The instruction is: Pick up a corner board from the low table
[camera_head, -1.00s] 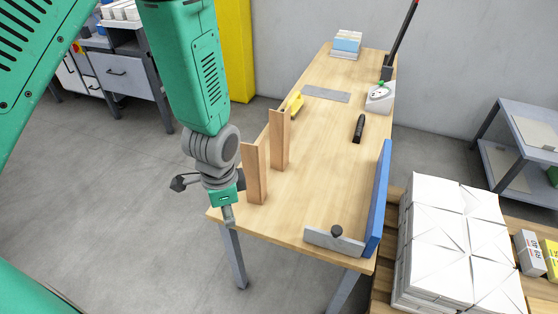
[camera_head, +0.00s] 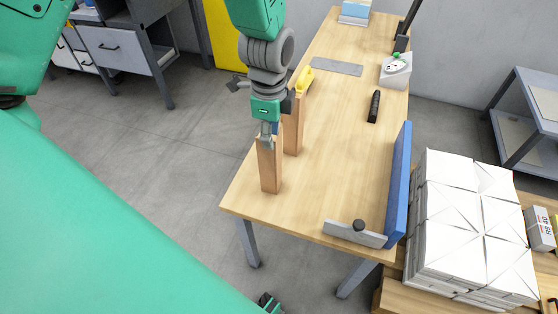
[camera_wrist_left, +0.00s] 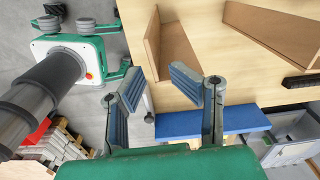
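Two tan corner boards stand upright at the low table's left edge. The nearer corner board (camera_head: 270,168) is partly covered at its top by my left gripper (camera_head: 267,140); the farther board (camera_head: 293,130) stands just behind it. In the left wrist view my left gripper (camera_wrist_left: 158,84) is open, with a gap between its two padded fingers. One corner board (camera_wrist_left: 175,55) shows just beyond the fingertips and the other (camera_wrist_left: 280,28) lies to the right. I cannot tell whether the fingers touch the near board. The low table (camera_head: 335,130) is light wood. My right gripper is not clearly visible.
A blue panel (camera_head: 398,180) and a grey bracket with a black knob (camera_head: 355,233) stand at the table's near right. A yellow tool (camera_head: 304,80), a black tool (camera_head: 374,106) and a grey plate (camera_head: 337,67) lie farther back. White stacks (camera_head: 470,225) stand right.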

